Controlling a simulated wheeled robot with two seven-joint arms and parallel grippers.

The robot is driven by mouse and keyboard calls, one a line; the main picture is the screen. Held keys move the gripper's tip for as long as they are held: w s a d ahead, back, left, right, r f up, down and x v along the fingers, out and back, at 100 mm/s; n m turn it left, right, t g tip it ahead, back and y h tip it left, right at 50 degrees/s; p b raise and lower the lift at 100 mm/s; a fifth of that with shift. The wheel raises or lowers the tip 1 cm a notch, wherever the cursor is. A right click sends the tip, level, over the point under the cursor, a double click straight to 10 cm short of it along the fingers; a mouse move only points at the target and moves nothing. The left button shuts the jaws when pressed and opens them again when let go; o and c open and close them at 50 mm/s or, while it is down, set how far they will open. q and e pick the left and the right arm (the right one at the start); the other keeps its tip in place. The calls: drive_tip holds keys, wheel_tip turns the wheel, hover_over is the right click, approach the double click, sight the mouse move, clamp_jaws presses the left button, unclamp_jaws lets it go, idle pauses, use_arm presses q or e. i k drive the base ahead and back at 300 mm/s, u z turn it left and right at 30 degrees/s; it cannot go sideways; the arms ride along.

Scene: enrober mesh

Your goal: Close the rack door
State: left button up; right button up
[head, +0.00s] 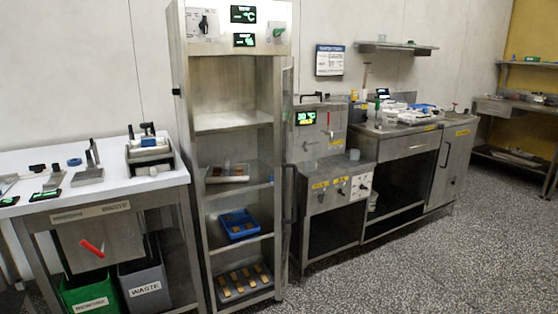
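The rack (225,92) is a tall steel cabinet left of the centre in the head view. Its front is open and its shelves show. The rack door (287,110) stands open at the rack's right side and is seen almost edge-on. A dark upright handle (293,190) sticks out from the door on its right. Neither of my grippers is in view.
A white-topped table (60,205) with tools stands left of the rack, with a green bin (90,295) and grey bin (146,288) below. A steel machine (335,190) stands close to the door's right. Speckled floor (420,270) is clear at front right.

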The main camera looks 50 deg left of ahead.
sight(280, 63)
drive_tip(key=u, duration=1)
drive_tip(key=i, duration=1.9)
drive_tip(key=u, duration=1.7)
drive_tip(key=k, duration=1.35)
drive_tip(key=z, duration=0.45)
